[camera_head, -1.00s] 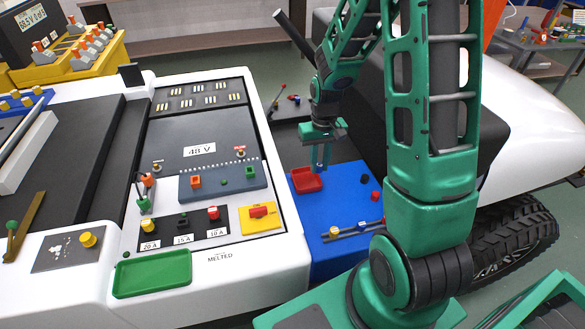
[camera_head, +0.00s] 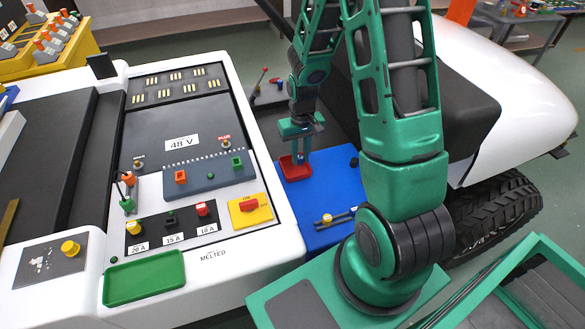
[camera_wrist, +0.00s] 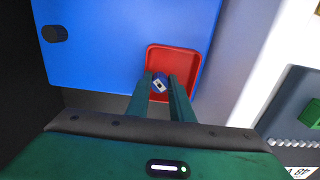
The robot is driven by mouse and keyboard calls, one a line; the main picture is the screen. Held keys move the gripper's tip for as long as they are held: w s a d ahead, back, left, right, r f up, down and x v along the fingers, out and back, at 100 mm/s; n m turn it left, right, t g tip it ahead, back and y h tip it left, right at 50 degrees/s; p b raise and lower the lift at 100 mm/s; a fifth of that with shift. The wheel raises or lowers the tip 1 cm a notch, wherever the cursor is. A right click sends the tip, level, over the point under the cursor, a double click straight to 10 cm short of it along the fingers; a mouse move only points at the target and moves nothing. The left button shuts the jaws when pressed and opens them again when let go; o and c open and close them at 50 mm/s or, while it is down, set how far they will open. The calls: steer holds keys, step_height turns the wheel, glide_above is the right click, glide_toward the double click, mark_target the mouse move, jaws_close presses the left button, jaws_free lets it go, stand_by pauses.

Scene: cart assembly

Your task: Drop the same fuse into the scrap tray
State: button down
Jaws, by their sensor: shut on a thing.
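My gripper (camera_head: 300,158) points down over the red tray (camera_head: 288,174) on the blue top beside the white cart. In the wrist view my gripper (camera_wrist: 160,82) is shut on a small blue fuse (camera_wrist: 159,86) with a pale marked face. The fuse shows between the fingertips, inside the outline of the red tray (camera_wrist: 185,53). I cannot tell its height above the tray floor. In the head view the fuse is small and partly hidden by the fingers. No label shows on the red tray.
A green tray (camera_head: 145,279) lies at the cart's front edge, near the "MELTED" label. A dark round piece (camera_head: 354,162) sits on the blue top (camera_head: 325,190). My arm hides part of that top.

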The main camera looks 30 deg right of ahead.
steer(key=shift+f, duration=0.15)
steer(key=c, duration=1.5)
jaws_free()
step_height(320, 180, up, 11)
steer(key=shift+f, duration=0.15)
steer(key=s+d+r+m, duration=0.1)
steer(key=s+r, duration=0.3)
steer(key=s, duration=0.4)
steer(key=s+d+r+m, duration=0.1)
steer(key=s+r, duration=0.4)
steer(key=s, duration=0.4)
steer(key=s+d+r+m, duration=0.1)
steer(key=s+r+m, duration=0.1)
steer(key=s+r, duration=0.3)
steer(key=shift+s+d+r, duration=0.1)
steer(key=shift+s+d, duration=0.05)
steer(key=shift+s, duration=0.85)
steer(key=shift+s+d+r, duration=0.1)
steer(key=shift+s, duration=0.9)
